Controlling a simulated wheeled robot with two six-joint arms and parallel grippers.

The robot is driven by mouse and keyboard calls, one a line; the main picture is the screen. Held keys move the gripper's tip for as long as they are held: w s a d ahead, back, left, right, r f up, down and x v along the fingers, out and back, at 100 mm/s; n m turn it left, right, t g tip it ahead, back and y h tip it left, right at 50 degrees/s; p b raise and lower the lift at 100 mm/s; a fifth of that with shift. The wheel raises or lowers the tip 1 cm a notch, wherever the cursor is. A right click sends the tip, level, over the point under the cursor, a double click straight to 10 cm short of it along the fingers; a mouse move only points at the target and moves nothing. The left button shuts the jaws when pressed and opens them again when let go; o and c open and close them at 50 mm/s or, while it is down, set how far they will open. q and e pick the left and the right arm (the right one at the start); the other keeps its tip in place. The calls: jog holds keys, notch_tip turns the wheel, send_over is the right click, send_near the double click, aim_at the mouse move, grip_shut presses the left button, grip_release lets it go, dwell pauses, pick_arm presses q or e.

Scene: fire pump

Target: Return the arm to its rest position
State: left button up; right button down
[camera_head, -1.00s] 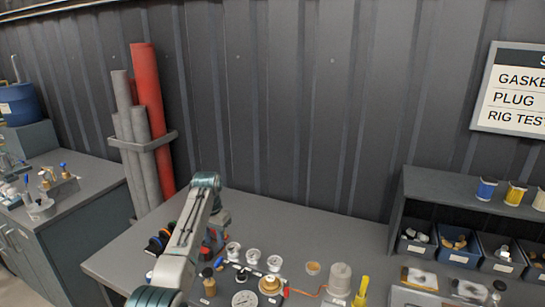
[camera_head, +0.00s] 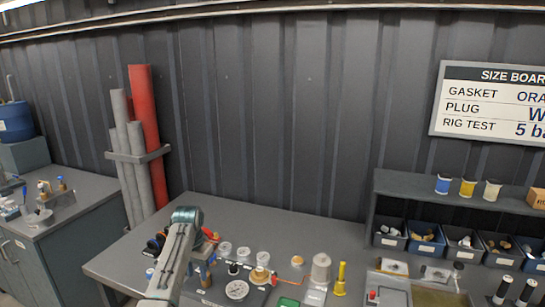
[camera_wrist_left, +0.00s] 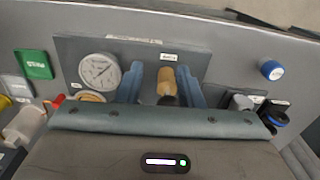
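My left gripper (camera_head: 205,268) is low over the workbench (camera_head: 290,217) in the head view, partly hidden by its own arm. In the left wrist view its two blue fingers (camera_wrist_left: 159,86) stand apart. A tan wooden handle (camera_wrist_left: 166,82) shows between them with a gap on each side. I cannot tell how far below the fingers it is. A round dial gauge (camera_wrist_left: 99,70) lies to the left of the fingers; it also shows in the head view (camera_head: 237,290). My right gripper is not in view.
White cups (camera_head: 243,254), a grey cylinder (camera_head: 320,267) and a yellow tool (camera_head: 340,279) stand on the bench. Red tube (camera_head: 149,135) and grey tubes stand at the left. The bench's back strip is clear.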

pick_arm(q)
jog(key=s+a+f+n+t, duration=0.1)
jog(key=s+a+f, duration=0.1)
jog(key=s+f, duration=0.8)
jog(key=s+a+f+n+t, duration=0.15)
jog(key=s+f, duration=0.35)
jog(key=s, duration=0.8)
jog(key=s+r+t, duration=0.1)
jog(key=s+r, duration=0.2)
jog(key=s, duration=1)
jog(key=s+r, duration=0.4)
jog(key=s, duration=1)
jog(key=a+f+g+y+b, duration=0.1)
jog(key=a+f+b, duration=0.15)
jog(key=f, duration=1.55)
jog(key=a+f+b, duration=0.1)
jog(key=f+b, duration=0.2)
jog(key=f, duration=1.5)
jog(key=s+f+b, duration=0.2)
jog(key=s+f, duration=0.7)
jog(key=f, duration=0.2)
jog(key=s+a+f+g+b, duration=0.1)
jog(key=s+f, duration=0.8)
jog(key=f, duration=0.3)
jog(key=shift+b, duration=0.35)
